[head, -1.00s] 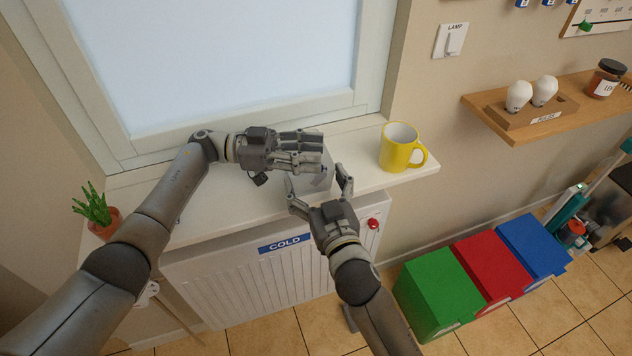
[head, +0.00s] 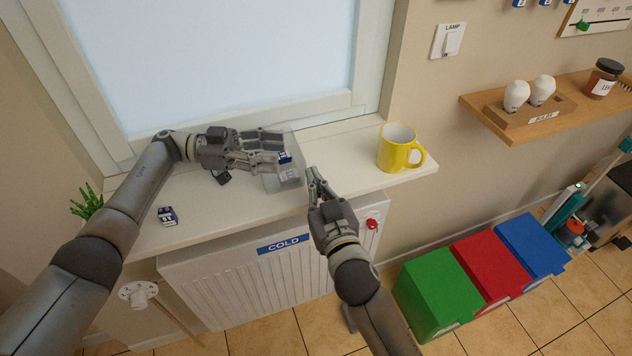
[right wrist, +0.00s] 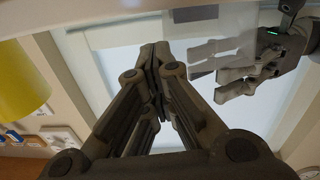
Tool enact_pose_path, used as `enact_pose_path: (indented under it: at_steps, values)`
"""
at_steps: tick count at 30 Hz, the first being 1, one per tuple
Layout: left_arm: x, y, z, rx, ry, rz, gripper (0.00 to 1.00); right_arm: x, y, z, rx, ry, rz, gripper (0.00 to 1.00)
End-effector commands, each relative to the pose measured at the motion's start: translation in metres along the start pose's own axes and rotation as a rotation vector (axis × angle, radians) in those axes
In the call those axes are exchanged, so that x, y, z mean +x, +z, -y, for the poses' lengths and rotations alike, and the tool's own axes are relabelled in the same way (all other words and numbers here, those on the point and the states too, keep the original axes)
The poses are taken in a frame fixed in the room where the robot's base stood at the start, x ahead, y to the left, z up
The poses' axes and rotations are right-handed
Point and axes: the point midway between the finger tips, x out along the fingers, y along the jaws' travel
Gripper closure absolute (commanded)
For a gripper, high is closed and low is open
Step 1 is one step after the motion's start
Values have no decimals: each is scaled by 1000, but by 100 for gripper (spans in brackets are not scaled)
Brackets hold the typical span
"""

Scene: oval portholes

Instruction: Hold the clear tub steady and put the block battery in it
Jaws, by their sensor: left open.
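The clear tub (head: 293,183) stands on the white sill, partly covered by my left fingers. A blue and white block battery (head: 285,157) shows at the tub, by my lower left fingertip. A pale lettered patch below it shows through the tub wall. My left gripper (head: 282,147) is open, its fingers reaching over the tub from the left. My right gripper (head: 312,172) is shut and empty, just right of the tub and apart from it. Its closed fingers also show in the right wrist view (right wrist: 156,60). Another blue and white block (head: 167,216) stands at the sill's left part.
A yellow mug (head: 396,150) stands on the sill to the right. A plant (head: 88,204) is at the left end, partly behind my left arm. Below the sill is a radiator (head: 250,285) with a red knob (head: 372,224). The window is behind.

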Motion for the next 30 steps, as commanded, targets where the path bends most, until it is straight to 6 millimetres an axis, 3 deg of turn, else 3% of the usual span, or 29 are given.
enact_pose_path:
  at_steps: [3,9,23,30]
  values:
    - [-2,6,-1,-7,-3,12,53,0,1,0,0,-1,1,100]
    - [-1,6,-1,-6,-3,11,53,0,1,1,0,-1,1,76]
    - [-1,5,0,-4,-3,10,53,-2,1,1,0,-1,1,76]
    - [-1,5,0,-4,-3,10,53,-26,2,1,2,-1,4,76]
